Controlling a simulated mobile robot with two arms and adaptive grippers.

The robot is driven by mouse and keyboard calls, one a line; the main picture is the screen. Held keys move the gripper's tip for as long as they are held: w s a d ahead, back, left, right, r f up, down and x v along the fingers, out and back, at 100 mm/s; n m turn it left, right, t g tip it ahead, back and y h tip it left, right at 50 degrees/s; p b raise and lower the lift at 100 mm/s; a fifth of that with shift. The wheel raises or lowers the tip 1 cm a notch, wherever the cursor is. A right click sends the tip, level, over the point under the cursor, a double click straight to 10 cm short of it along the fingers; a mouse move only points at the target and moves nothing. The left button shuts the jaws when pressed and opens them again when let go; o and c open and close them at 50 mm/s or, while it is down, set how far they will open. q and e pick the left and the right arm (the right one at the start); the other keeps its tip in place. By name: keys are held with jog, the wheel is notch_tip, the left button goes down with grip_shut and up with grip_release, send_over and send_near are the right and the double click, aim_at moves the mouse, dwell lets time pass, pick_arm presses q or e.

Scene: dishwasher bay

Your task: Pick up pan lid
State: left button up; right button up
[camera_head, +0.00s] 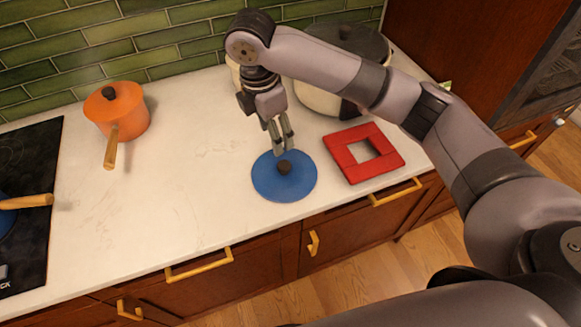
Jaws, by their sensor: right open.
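A round blue pan lid (268,187) with a dark knob (284,167) lies flat on the white counter, near its front edge. My right gripper (284,150) points down just above and behind the knob. Its fingers are open, and I see nothing held between them. Whether a fingertip touches the knob is hard to tell. My left gripper is not in view.
A red square frame-like trivet (341,155) lies right of the lid. An orange pot (130,120) with a wooden handle stands at the back left, beside a black cooktop (30,150). A large pot (318,99) stands behind my right arm. The counter between is clear.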

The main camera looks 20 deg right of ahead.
jog(key=p, duration=0.2)
send_over(284, 164)
jog(key=f, duration=0.7)
jog(key=shift+s+a+f, duration=0.15)
jog(key=shift+a+f, duration=0.25)
jog(key=shift+f, duration=0.45)
jog(key=f+p, duration=0.1)
jog(key=f, duration=0.1)
jog(key=d+f+p, duration=0.1)
jog(key=f, duration=0.1)
jog(key=shift+f, duration=0.4)
jog(key=shift+a, duration=0.1)
jog(key=shift+c, duration=0.4)
jog(key=shift+c, duration=0.7)
grip_shut()
